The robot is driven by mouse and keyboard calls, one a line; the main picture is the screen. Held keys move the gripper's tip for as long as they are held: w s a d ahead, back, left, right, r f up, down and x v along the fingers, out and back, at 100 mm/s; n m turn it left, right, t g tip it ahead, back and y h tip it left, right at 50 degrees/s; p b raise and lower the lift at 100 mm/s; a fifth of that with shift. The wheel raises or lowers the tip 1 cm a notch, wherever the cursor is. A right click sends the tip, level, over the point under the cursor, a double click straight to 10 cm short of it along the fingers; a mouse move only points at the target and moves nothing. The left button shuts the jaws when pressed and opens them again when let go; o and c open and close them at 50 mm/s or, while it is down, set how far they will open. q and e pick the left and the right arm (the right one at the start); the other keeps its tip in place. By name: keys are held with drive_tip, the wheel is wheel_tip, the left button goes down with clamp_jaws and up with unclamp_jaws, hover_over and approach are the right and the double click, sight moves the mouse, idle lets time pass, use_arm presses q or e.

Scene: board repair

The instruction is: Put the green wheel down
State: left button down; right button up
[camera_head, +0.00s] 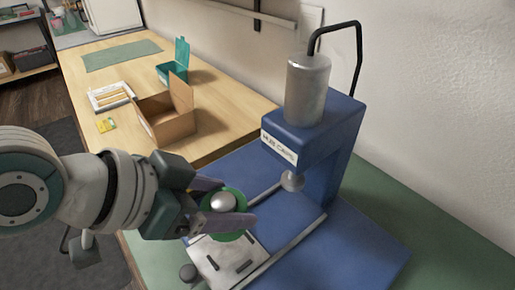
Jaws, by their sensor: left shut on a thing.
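The green wheel (236,193) shows as a green disc with a silvery domed hub on top. My left gripper (232,208) comes in from the left and is shut on the wheel, one finger on each side. The wheel sits over the far end of a light metal plate with dark slots (228,262). I cannot tell whether the wheel touches the plate or hangs just above it. My right gripper is not in view.
A blue press (318,130) with a grey cylinder (307,88) stands right of the wheel on a blue base (350,250). On the wooden table behind are an open cardboard box (165,122), a teal box (173,72), a white tray (110,97) and a green mat (122,54).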

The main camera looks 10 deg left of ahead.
use_arm(q)
wheel_tip(320, 180, down, 4)
drive_tip(key=shift+f+b, duration=0.25)
drive_tip(key=shift+b, duration=0.25)
drive_tip(key=shift+f+b, duration=0.7)
drive_tip(key=shift+f, duration=1.2)
drive_tip(key=shift+w, duration=0.1)
drive_tip(key=shift+f, duration=0.15)
unclamp_jaws()
